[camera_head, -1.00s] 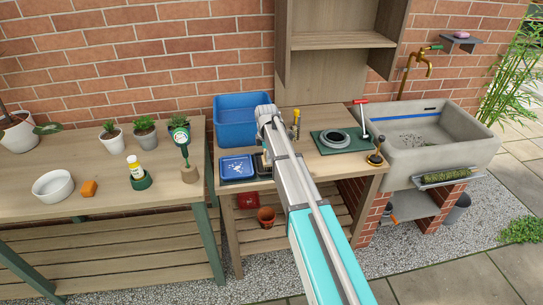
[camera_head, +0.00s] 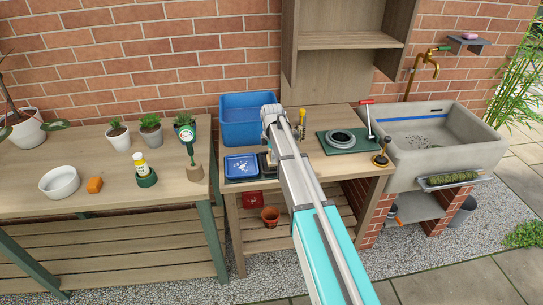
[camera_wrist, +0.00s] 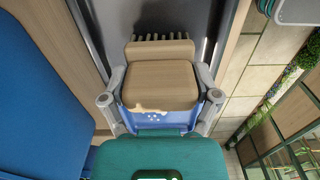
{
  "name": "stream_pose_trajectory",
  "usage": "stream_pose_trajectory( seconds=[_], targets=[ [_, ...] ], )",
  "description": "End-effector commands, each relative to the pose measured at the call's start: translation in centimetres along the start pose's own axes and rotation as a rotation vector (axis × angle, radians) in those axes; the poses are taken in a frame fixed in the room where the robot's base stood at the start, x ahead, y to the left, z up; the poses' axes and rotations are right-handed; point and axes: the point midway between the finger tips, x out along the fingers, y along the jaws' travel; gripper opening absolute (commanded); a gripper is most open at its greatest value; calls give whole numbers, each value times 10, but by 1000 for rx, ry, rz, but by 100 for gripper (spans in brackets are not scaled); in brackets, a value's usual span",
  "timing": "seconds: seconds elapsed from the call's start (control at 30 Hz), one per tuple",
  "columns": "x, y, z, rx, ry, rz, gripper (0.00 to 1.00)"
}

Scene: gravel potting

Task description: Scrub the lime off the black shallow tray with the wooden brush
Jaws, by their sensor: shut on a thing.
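My gripper (camera_wrist: 160,92) is shut on the wooden brush (camera_wrist: 160,80), a pale block with a row of dark bristles at its far edge in the wrist view. A dark grey surface (camera_wrist: 112,22) lies beyond the bristles; I cannot tell whether they touch it. In the head view my arm hides the gripper and brush. A dark tray (camera_head: 263,163) shows only in part beside my arm, right of a blue tray (camera_head: 241,165) with white specks. Lime on the dark tray cannot be made out.
A blue tub (camera_head: 248,120) stands behind the trays. A stone sink (camera_head: 440,145) stands farther right. The left table (camera_head: 100,180) holds several pots.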

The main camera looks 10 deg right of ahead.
Motion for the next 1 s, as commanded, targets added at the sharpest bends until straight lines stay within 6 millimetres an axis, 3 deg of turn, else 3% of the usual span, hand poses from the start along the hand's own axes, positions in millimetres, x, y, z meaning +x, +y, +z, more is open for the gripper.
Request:
stream_pose_trajectory(
  seconds=[0.5,1.0],
  targets=[
    [-2,0,31,2,-2,0,41],
    [-4,0,34,0,-1,1,41]
  ],
)
